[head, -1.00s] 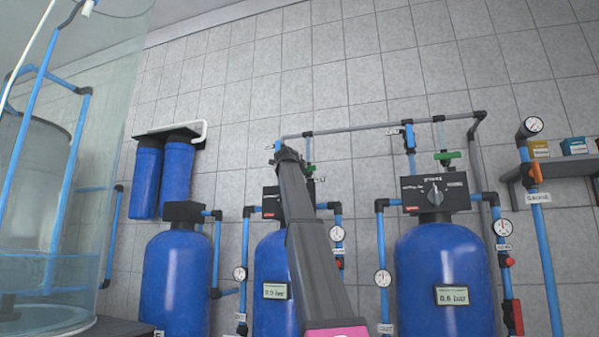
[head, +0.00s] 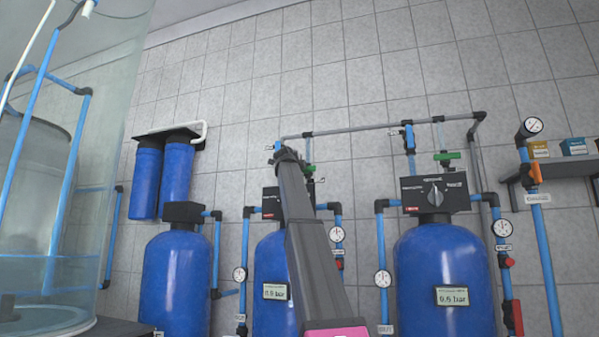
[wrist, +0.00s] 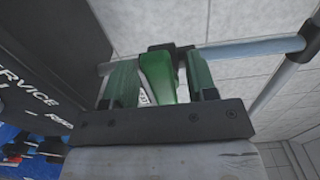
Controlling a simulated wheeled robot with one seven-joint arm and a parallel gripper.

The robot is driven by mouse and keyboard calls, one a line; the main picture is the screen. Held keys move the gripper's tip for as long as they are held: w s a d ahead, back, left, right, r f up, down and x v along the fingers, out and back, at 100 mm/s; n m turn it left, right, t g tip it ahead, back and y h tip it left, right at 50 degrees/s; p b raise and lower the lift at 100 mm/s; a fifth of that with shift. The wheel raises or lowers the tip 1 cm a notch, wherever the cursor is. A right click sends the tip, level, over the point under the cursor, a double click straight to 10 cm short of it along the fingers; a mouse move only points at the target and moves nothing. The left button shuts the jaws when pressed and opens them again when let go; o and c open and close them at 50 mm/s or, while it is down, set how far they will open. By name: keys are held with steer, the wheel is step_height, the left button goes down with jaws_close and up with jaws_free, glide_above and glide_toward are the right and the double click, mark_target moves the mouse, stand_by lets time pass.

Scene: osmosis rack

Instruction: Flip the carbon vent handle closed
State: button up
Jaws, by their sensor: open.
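A green vent handle (wrist: 157,78) sits on a valve on a pale clear pipe (wrist: 245,50) in the wrist view. My gripper (wrist: 160,62) is open, with one finger on each side of the handle. The handle lies between the fingers; I cannot tell whether either touches it. In the head view, a green handle (head: 309,168) shows just right of my arm's end, above the middle blue tank (head: 271,262). My gripper's fingers cannot be made out there, and my arm covers part of that tank and its head.
A black control head with white lettering (wrist: 35,85) stands close on the left in the wrist view. Another green handle (head: 447,156) is above the right tank (head: 445,270). A grey pipe (head: 350,129) runs along the tiled wall. A large clear tank (head: 95,170) stands left.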

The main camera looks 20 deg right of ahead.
steer(key=v, duration=0.7)
stand_by(0.4)
